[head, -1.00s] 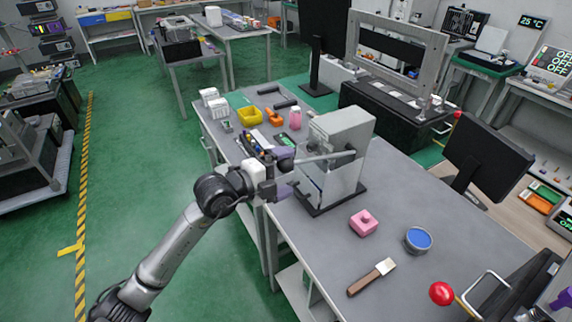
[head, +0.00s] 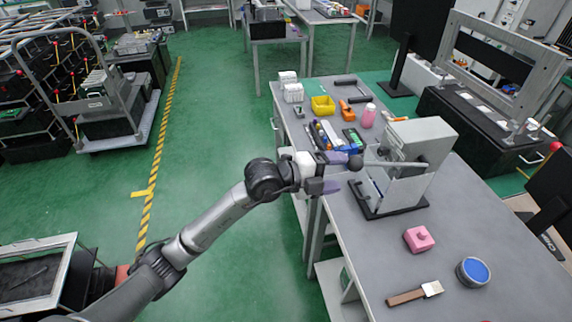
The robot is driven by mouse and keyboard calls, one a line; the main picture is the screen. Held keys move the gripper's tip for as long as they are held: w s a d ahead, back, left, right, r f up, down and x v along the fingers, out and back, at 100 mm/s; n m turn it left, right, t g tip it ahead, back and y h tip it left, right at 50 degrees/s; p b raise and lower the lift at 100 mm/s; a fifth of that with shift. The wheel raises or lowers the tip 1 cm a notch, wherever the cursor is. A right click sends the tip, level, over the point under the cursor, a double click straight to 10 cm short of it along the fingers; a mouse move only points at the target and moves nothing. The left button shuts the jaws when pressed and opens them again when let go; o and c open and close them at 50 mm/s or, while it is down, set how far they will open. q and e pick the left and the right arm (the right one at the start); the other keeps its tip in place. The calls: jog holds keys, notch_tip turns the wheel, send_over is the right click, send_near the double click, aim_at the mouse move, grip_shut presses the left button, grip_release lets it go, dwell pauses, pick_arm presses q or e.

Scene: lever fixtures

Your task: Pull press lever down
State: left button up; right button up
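The press (head: 420,145) is a grey box-shaped machine on a black base near the table's left edge. Its lever (head: 392,163) sticks out to the left, roughly level, and ends in a dark round knob (head: 355,162). My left gripper (head: 335,172) is at the knob's left side, over the table edge. Its two purple-tipped fingers are apart, one higher and one lower, with the knob close to the upper fingertip. I cannot tell whether they touch. My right gripper is out of view.
On the grey table (head: 465,215), a pink block (head: 419,239), a blue-topped round tin (head: 473,271) and a wooden-handled scraper (head: 414,293) lie in front of the press. A yellow bin (head: 323,106), a pink bottle (head: 369,115) and tools lie behind it.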

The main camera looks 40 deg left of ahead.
pick_arm(q)
jog(key=r+p+v, duration=0.2)
jog(key=p+v, duration=0.3)
jog(key=v, duration=0.6)
jog(key=shift+s+r, duration=0.2)
dwell(0.6)
jog(key=shift+a, duration=0.1)
jog(key=shift+p, duration=0.3)
jog(key=shift+p, duration=0.5)
